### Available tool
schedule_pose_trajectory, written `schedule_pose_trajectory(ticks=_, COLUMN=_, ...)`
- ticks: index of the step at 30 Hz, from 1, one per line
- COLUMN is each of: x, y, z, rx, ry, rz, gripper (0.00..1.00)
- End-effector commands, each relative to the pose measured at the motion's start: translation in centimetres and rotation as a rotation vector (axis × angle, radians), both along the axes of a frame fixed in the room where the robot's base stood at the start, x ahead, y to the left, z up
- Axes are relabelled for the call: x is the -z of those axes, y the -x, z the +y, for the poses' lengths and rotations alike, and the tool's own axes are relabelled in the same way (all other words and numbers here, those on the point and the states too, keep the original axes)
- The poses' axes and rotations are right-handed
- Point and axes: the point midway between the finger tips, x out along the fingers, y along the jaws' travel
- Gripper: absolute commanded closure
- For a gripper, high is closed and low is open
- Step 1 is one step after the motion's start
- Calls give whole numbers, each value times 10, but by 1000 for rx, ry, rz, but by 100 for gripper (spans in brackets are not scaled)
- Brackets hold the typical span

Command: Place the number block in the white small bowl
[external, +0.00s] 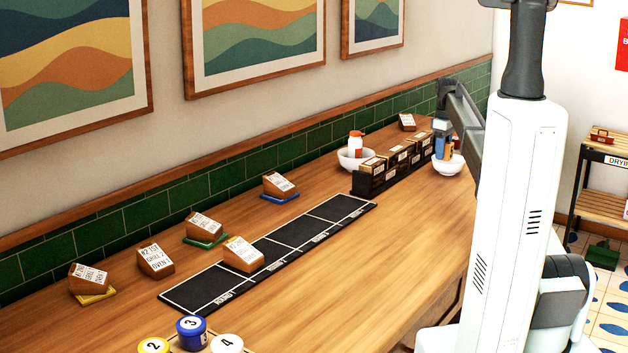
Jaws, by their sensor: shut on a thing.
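My gripper (443,133) is at the far right end of the counter, pointing down. It is shut on a small block (440,149) that shows blue and brown; no number on it can be made out. The white small bowl (449,167) stands just below the gripper, with my arm partly in front of this area. The block appears above or at the bowl's left rim; I cannot tell whether it touches the bowl.
A dark rack (368,182) of small boxes stands left of the bowl. A larger white bowl (350,162) holds a red-and-white bottle (356,145). A black mat (290,247), several wooden label blocks (156,262) and numbered round pieces (191,332) lie nearer the camera. The right counter is clear.

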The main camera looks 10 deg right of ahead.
Motion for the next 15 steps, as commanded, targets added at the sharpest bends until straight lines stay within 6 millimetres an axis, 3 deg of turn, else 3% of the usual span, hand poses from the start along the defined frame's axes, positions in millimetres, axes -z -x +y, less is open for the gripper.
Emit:
schedule_pose_trajectory(ticks=3, x=1, y=0, z=0, rx=0, ry=0, rz=0, gripper=84)
schedule_pose_trajectory(ticks=4, x=1, y=0, z=0, rx=0, ry=0, rz=0, gripper=53)
schedule_pose_trajectory(ticks=12, x=1, y=0, z=0, rx=0, ry=0, rz=0, gripper=28)
schedule_pose_trajectory(ticks=15, x=1, y=0, z=0, rx=0, ry=0, rz=0, gripper=28)
